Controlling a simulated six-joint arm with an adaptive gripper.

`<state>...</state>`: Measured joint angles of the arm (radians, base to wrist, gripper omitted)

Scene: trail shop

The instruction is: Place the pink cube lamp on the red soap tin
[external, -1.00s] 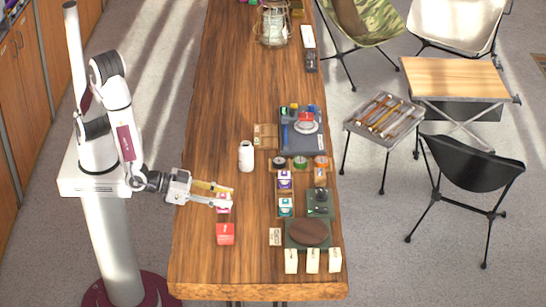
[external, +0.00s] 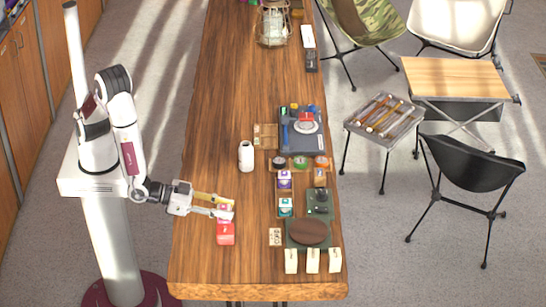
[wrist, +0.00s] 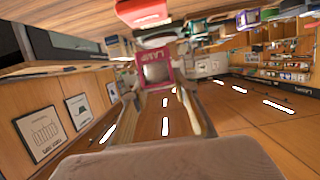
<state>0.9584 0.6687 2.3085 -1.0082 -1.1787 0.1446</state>
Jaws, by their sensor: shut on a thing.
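The pink cube lamp (external: 224,211) is held between the fingertips of my gripper (external: 225,206), which is shut on it. In the wrist view the lamp (wrist: 157,72) shows a pink frame around a pale square face, between the fingers. The red soap tin (external: 225,235) stands on the wooden table, just in front of the lamp in the external view. It also shows at the top of the wrist view (wrist: 143,12). The lamp hides the tin's far edge in the external view. I cannot tell whether the two touch.
A white can (external: 246,156) stands farther back on the table (external: 222,110). To the right are a small box (external: 275,237), a green tray with a brown round board (external: 307,233) and several pale blocks at the front. The table left of the tin is clear.

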